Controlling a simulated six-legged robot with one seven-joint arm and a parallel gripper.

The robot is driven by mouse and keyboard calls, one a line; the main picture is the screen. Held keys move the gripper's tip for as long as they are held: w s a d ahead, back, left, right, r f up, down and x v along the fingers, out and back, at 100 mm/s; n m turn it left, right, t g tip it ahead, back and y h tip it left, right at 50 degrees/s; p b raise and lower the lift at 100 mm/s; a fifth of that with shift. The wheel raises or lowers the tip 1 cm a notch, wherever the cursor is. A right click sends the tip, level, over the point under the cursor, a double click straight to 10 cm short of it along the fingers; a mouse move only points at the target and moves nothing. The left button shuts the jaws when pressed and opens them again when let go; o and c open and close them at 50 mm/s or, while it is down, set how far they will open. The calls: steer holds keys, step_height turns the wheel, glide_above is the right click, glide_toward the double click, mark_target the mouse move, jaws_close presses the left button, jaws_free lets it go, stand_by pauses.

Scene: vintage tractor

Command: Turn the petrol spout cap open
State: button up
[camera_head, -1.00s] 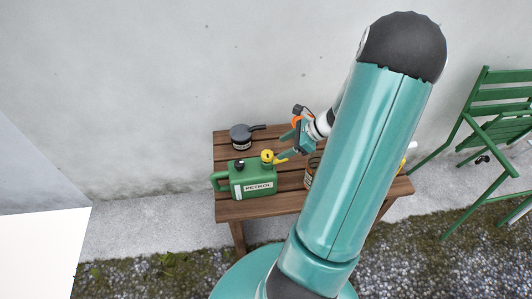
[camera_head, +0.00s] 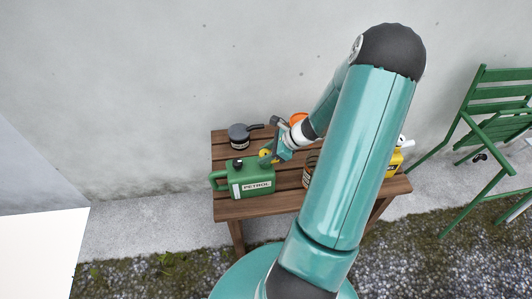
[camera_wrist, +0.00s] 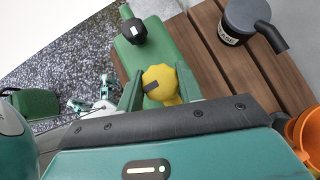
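The green petrol can (camera_head: 237,190), labelled PETROL, stands on the wooden table. Its yellow spout cap (camera_head: 264,155) is at the can's right end, partly hidden by my gripper (camera_head: 271,152). In the wrist view the yellow cap (camera_wrist: 160,78) lies between the two green fingers of my gripper (camera_wrist: 158,75), with the green can (camera_wrist: 160,55) beneath. The fingers are apart, one on each side of the cap and very close to it. I see no clear grip; contact is hard to judge. A black cap (camera_wrist: 133,31) sits farther along the can.
A grey spouted can (camera_head: 240,136) stands behind the petrol can; it also shows in the wrist view (camera_wrist: 243,20). An orange object (camera_head: 298,118) is at the table's back. A brown jar (camera_head: 309,172) and yellow container (camera_head: 393,163) stand right. A green chair (camera_head: 492,125) is far right.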

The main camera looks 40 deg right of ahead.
steer(key=shift+n, duration=0.3)
steer(key=shift+c, duration=0.2)
steer(key=n+g+y, duration=0.2)
steer(key=n, duration=0.1)
steer(key=shift+w, duration=0.1)
steer(key=n+g+y, duration=0.1)
steer(key=n+g, duration=0.2)
steer(key=n, duration=0.2)
steer(key=shift+g, duration=0.4)
steer(key=n+g, duration=0.3)
steer(key=n, duration=0.1)
steer(key=n+g+h, duration=0.1)
steer(key=n, duration=0.1)
steer(key=n+g, duration=0.2)
steer(key=n, duration=0.1)
steer(key=shift+g+h, duration=0.3)
steer(key=shift+h, duration=0.1)
steer(key=shift+n, duration=0.3)
steer(key=o, duration=1)
